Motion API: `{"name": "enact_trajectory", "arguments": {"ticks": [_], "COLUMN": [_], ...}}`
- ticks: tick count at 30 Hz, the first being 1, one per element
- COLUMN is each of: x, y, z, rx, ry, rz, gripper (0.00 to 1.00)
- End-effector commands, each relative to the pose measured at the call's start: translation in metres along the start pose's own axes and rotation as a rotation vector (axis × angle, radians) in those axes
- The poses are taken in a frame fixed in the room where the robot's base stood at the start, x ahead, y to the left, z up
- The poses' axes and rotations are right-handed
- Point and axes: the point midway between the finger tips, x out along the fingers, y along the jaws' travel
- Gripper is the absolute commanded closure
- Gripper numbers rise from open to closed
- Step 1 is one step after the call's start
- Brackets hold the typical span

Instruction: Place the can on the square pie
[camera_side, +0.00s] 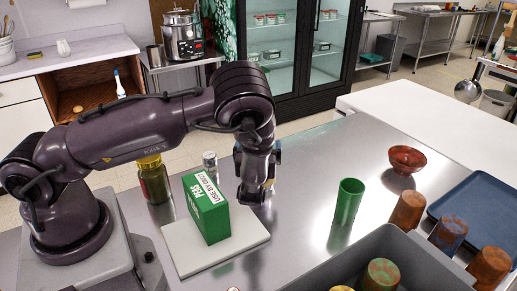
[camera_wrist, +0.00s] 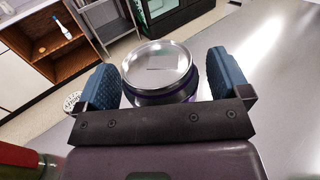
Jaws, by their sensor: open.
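A can with a shiny silver lid (camera_wrist: 158,62) and a dark purplish side stands upright between the two blue finger pads of my gripper (camera_wrist: 163,82) in the wrist view. The jaws are open, with the can a little ahead and apart from both pads as far as I can tell. In the side view my gripper (camera_side: 258,180) points down low over the steel counter, right of the green box, and mostly hides this can. The likely square pie is a green box (camera_side: 206,210) lettered as pies, standing upright on a white board (camera_side: 238,245).
A small silver can (camera_side: 210,160) and a yellow-lidded jar (camera_side: 152,180) stand behind and left of the box. A green cup (camera_side: 346,200), red bowl (camera_side: 407,160), rusty cups (camera_side: 407,211), blue tray (camera_side: 478,200) and grey bin (camera_side: 400,238) are right. Counter between gripper and green cup is clear.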

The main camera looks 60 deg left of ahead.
Motion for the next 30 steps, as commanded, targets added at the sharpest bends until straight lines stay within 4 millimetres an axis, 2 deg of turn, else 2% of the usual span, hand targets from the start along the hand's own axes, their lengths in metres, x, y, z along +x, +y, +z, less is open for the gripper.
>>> {"name": "enact_trajectory", "arguments": {"ticks": [12, 17, 20, 23, 26, 30], "x": [-0.064, -0.074, -0.073, -0.072, -0.076, -0.092], "y": [-0.001, 0.002, 0.01, 0.025, 0.048, 0.077], "z": [0.001, 0.005, 0.02, 0.044, 0.072, 0.104], "rx": [0.001, -0.02, -0.093, -0.225, -0.404, -0.668], "ry": [0.001, 0.005, 0.026, 0.07, 0.139, 0.256], "rz": [-0.003, 0.021, 0.104, 0.251, 0.44, 0.689], "gripper": [0.06, 0.06, 0.06, 0.06, 0.06, 0.06]}}
